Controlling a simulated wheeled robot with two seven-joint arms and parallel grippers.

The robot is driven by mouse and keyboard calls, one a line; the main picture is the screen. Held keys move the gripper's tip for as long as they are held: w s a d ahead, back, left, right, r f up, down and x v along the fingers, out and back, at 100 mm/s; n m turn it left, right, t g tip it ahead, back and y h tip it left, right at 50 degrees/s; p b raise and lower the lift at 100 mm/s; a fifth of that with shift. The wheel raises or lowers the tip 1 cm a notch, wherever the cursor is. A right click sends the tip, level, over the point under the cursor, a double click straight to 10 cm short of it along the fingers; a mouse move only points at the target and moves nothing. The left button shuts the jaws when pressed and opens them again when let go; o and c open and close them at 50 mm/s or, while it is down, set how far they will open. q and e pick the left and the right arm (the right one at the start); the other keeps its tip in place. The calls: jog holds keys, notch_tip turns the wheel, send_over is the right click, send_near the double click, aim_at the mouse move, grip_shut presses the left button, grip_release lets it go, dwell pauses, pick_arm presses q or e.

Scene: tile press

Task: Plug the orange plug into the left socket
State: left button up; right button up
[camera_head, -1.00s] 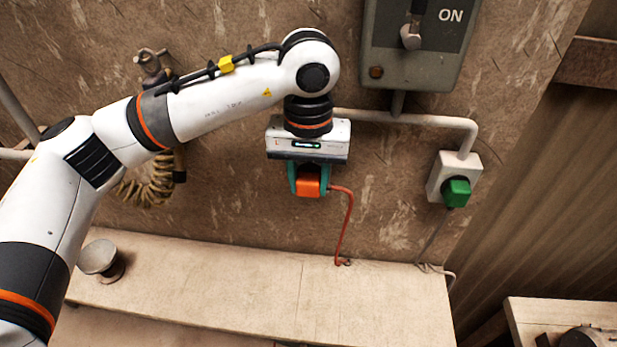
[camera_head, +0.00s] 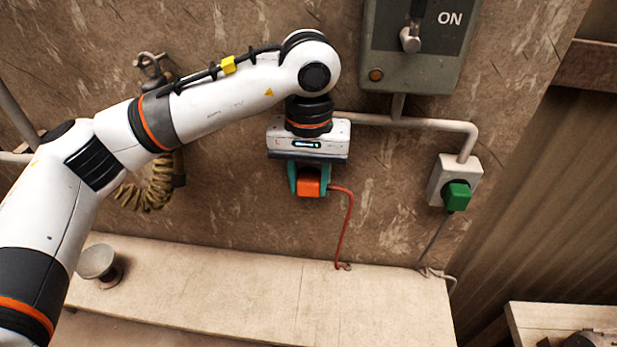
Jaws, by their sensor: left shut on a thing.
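The orange plug (camera_head: 308,187) is held between the teal fingers of my left gripper (camera_head: 308,180), close to the wall. My left gripper is shut on it. A red cord (camera_head: 348,225) runs from the plug down to the shelf. The left socket does not show; my gripper and arm cover that stretch of wall. I cannot tell whether the plug touches a socket. A green plug (camera_head: 457,196) sits at the right-hand socket box (camera_head: 446,174). My right gripper is not in view.
A grey switch box (camera_head: 415,75) marked ON, with a lever, hangs above. A pipe (camera_head: 440,124) runs to the right socket box. A pale shelf (camera_head: 260,290) lies below, with a round metal knob (camera_head: 97,262) at left. A coiled hose (camera_head: 150,190) hangs behind my arm.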

pick_arm(q)
jog(key=shift+s, duration=0.15)
dwell(0.4)
jog(key=shift+s+f+b, duration=0.1)
jog(key=shift+b, duration=0.25)
jog(key=shift+s, duration=0.15)
jog(key=shift+b, duration=0.9)
jog(key=shift+w, duration=0.4)
dwell(1.1)
jog(key=shift+s, duration=0.1)
jog(key=shift+s+b, duration=0.3)
jog(key=shift+b, duration=0.1)
